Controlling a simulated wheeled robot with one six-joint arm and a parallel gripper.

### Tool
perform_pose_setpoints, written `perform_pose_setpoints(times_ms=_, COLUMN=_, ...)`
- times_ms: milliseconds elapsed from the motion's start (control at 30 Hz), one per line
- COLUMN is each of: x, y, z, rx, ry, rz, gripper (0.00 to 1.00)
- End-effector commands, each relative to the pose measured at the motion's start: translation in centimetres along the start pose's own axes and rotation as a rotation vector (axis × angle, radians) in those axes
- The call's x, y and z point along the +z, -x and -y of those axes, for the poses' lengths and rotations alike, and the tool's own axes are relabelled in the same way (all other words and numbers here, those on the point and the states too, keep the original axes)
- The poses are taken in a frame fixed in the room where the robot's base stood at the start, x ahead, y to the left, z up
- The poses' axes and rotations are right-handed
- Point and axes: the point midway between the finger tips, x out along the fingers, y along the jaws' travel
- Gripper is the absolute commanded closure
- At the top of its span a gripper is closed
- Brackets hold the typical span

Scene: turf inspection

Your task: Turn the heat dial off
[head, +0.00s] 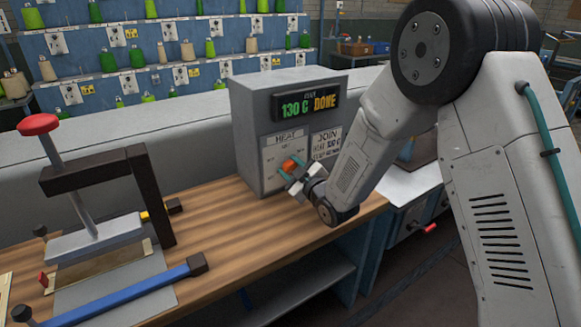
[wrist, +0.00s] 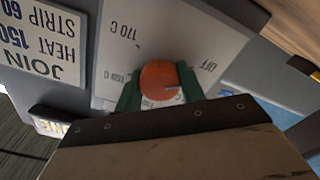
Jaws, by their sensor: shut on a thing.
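The heat dial (head: 289,165) is an orange-red knob on the HEAT panel of a grey control box (head: 252,135) on the wooden bench. My gripper (head: 293,172) is at the panel, with its green fingers on either side of the dial. In the wrist view, upside down, the gripper (wrist: 158,92) is shut on the dial (wrist: 157,80). The box's display (head: 308,106) reads 130 C DONE.
A press with a red knob (head: 38,124) stands at the bench's left, near a blue-handled bar (head: 125,292). A JOIN instruction sign (head: 327,143) is beside the dial panel. Bare wooden bench (head: 225,225) lies in front of the box. Racks of thread spools stand behind.

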Motion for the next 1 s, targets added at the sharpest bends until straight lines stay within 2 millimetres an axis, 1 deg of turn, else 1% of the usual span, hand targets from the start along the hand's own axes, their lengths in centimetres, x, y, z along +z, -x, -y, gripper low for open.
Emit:
perform_pose_setpoints(times_ms=33, x=-0.44, y=-0.21, z=-0.45, rx=0.009, ry=0.018, rz=-0.011, gripper=0.84)
perform_pose_setpoints(times_ms=267, x=-0.45, y=-0.22, z=-0.44, rx=0.01, ry=0.067, rz=-0.011, gripper=0.84)
perform_pose_setpoints(times_ms=700, x=-0.45, y=-0.21, z=-0.44, rx=0.01, ry=0.074, rz=-0.011, gripper=0.84)
perform_pose_setpoints(times_ms=733, x=-0.45, y=-0.21, z=-0.44, rx=0.009, ry=0.074, rz=-0.011, gripper=0.53)
perform_pose_setpoints(times_ms=767, x=-0.42, y=-0.2, z=-0.42, rx=0.009, ry=0.074, rz=-0.01, gripper=0.44)
perform_pose_setpoints(times_ms=800, x=-0.38, y=-0.18, z=-0.37, rx=0.008, ry=0.073, rz=-0.009, gripper=0.39)
perform_pose_setpoints(times_ms=1000, x=-0.2, y=-0.09, z=-0.18, rx=0.004, ry=0.072, rz=-0.005, gripper=0.39)
